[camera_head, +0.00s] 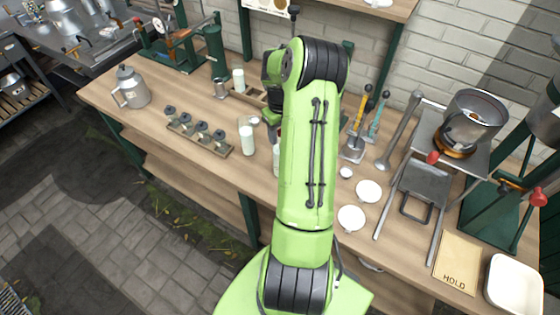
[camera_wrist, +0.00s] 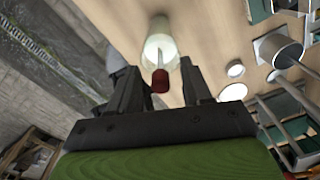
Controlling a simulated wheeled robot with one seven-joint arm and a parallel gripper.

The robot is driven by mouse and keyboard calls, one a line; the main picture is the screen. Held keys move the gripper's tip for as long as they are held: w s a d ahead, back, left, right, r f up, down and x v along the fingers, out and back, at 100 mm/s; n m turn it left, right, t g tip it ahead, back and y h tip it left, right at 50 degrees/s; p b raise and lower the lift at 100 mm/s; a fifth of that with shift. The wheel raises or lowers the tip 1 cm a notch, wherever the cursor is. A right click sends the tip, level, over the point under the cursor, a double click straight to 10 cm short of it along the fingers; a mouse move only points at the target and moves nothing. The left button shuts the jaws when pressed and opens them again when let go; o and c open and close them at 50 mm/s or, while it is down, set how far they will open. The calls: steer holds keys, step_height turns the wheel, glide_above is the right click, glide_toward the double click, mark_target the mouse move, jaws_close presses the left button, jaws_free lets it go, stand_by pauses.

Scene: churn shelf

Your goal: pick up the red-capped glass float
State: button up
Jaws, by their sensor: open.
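The red-capped glass float shows in the wrist view, its red cap (camera_wrist: 160,80) nearest the camera and its thin stem running down toward a whitish, milky cylinder (camera_wrist: 160,44). I cannot tell how deep the float sits in it. My gripper (camera_wrist: 157,67) is open, with one finger on each side of the cap and stem. A gap shows on both sides, and neither finger visibly touches the float.
White cylinders (camera_head: 247,138) (camera_head: 239,80) and a rack of grey-capped bottles (camera_head: 200,138) stand left of my arm on the wooden bench (camera_head: 190,85). White dishes (camera_head: 351,218), a metal stand (camera_head: 425,185) and a HOLD card (camera_head: 457,262) lie right. A grey jug (camera_head: 132,90) stands far left.

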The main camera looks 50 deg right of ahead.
steer(key=shift+d+f, duration=0.1)
steer(key=shift+f, duration=0.75)
steer(key=c, duration=0.9)
steer(key=shift+r, duration=0.1)
step_height(320, 180, up, 18)
